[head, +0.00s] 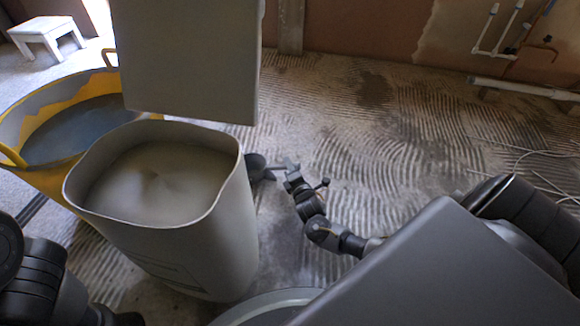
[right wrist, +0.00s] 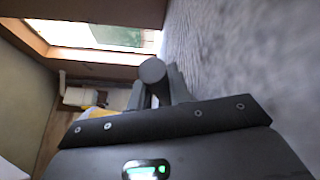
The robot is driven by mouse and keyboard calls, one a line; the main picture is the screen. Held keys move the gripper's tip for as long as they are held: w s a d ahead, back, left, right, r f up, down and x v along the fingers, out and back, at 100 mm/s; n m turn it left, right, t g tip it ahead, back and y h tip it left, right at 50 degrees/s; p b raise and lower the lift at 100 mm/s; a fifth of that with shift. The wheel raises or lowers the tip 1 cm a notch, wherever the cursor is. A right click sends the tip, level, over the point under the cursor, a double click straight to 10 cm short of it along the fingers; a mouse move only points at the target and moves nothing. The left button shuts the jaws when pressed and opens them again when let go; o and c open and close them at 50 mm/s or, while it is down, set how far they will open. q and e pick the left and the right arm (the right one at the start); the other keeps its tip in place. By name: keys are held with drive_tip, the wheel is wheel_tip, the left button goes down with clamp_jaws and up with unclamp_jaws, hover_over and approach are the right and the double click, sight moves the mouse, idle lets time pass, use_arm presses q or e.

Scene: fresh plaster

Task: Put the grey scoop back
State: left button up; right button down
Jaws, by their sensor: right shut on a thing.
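The grey scoop (head: 257,168) is beside the right wall of a tall pale bin (head: 215,240), outside it and below its rim. My right gripper (head: 286,170) is shut on the scoop and holds it from the right. I cannot tell whether the scoop touches the bin. In the right wrist view, a dark round-ended piece, likely the scoop's handle (right wrist: 152,71), shows at the fingers. The bin is open and holds pale powder (head: 155,180), with its lid (head: 190,60) raised behind. My left arm shows at lower left, but its fingers cannot be made out.
A yellow tub (head: 45,180) of greyish liquid stands left of the bin. A white stool (head: 45,32) is at the back left. Pipes (head: 525,88) run along the back wall, and a thin cable (head: 540,160) lies at right. The ridged floor behind my right gripper is clear.

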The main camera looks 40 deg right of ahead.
drive_tip(key=c, duration=1.3)
unclamp_jaws()
drive_tip(key=shift+r, duration=0.2)
drive_tip(key=shift+s+a+r+p, duration=0.1)
drive_tip(key=shift+s+p, duration=0.25)
drive_tip(key=shift+p, duration=0.15)
drive_tip(key=p+v, duration=0.5)
drive_tip(key=v, duration=0.5)
drive_tip(key=shift+s+a+p, duration=0.1)
drive_tip(key=shift+s+p, duration=0.1)
drive_tip(key=shift+p, duration=0.1)
drive_tip(key=shift+s+a, duration=0.1)
drive_tip(key=shift+s, duration=0.3)
